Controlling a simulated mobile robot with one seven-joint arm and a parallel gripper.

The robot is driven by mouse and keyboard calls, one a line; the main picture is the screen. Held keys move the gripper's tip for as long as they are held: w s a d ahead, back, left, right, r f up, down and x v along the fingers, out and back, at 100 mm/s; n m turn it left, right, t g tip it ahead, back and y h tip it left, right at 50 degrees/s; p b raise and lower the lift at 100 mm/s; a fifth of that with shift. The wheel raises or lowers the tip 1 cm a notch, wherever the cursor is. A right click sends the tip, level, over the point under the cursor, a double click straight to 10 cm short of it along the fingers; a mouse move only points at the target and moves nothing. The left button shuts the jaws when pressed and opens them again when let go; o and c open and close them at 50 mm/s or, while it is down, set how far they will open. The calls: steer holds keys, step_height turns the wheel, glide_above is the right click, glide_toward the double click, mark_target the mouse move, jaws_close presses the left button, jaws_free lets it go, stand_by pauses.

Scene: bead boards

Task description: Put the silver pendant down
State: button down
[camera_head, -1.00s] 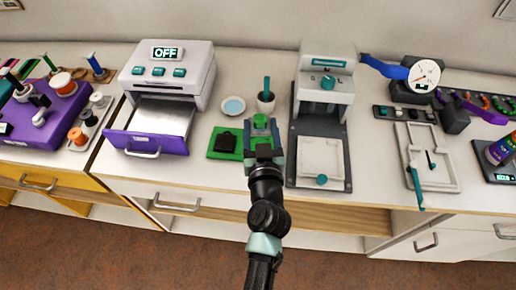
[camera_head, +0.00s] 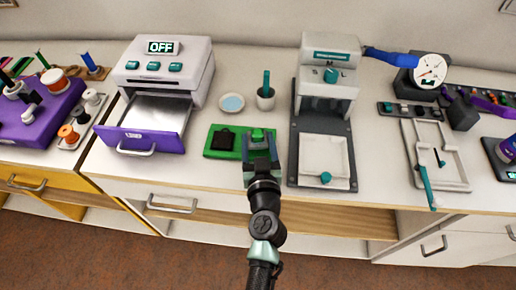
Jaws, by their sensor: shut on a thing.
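My gripper (camera_head: 261,160) is over the front right part of a green board (camera_head: 216,154) on the counter. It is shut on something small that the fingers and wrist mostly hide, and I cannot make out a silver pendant. A teal-green piece (camera_head: 258,137) shows just beyond the fingertips; I cannot tell whether it is held or standing on the board. A black square piece (camera_head: 225,139) lies on the left part of the green board.
A small oven (camera_head: 168,62) with an open purple drawer (camera_head: 140,143) stands to the left. A press (camera_head: 327,75) on a dark base stands close on the right. A blue-filled dish (camera_head: 232,103) and a small pot (camera_head: 265,99) are behind the board.

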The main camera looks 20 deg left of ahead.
steer(key=shift+f, duration=0.8)
steer(key=shift+c, duration=0.5)
jaws_free()
steer(key=shift+r, duration=0.1)
steer(key=shift+s+f, duration=0.15)
steer(key=shift+f, duration=0.1)
steer(key=b+v, duration=0.3)
steer(key=v, duration=0.9)
steer(key=shift+s+d+r, duration=0.15)
steer(key=shift+s+d, duration=0.05)
steer(key=shift+s, duration=0.1)
